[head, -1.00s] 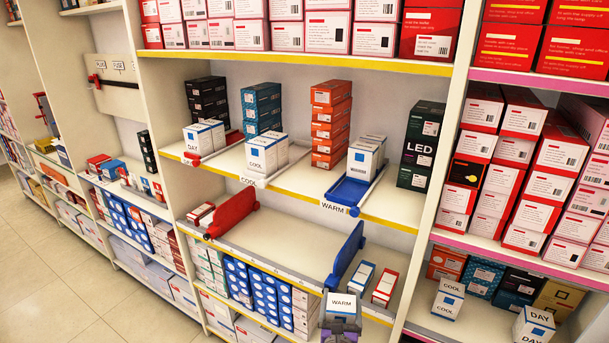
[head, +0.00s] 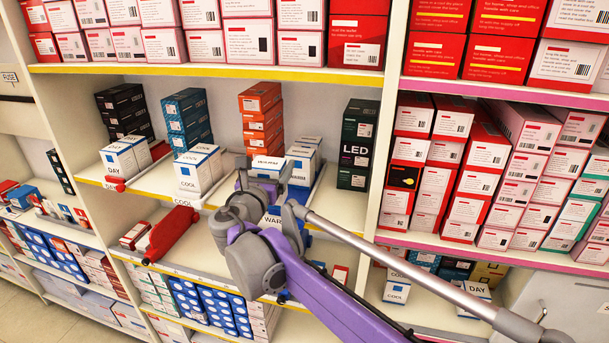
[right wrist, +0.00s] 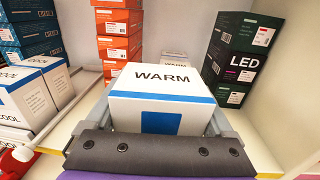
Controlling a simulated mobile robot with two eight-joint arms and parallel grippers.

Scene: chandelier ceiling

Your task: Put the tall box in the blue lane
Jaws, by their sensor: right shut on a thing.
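The white WARM box (right wrist: 168,92), with a blue band, is between the fingers of my right gripper (head: 264,178) at the middle shelf. Its top (head: 268,162) shows in the head view beside the orange boxes. In the right wrist view my right gripper (right wrist: 160,120) is shut on it, one finger along each side. The blue lane is mostly hidden behind my arm and the box. White boxes (head: 303,160) stand behind and to the right. I cannot tell whether the held box touches the shelf. My left gripper is not in view.
Orange boxes (right wrist: 118,32) are stacked behind on the left. Dark green LED boxes (right wrist: 240,60) stand close on the right. COOL boxes (head: 198,170) and DAY boxes (head: 126,157) stand left.

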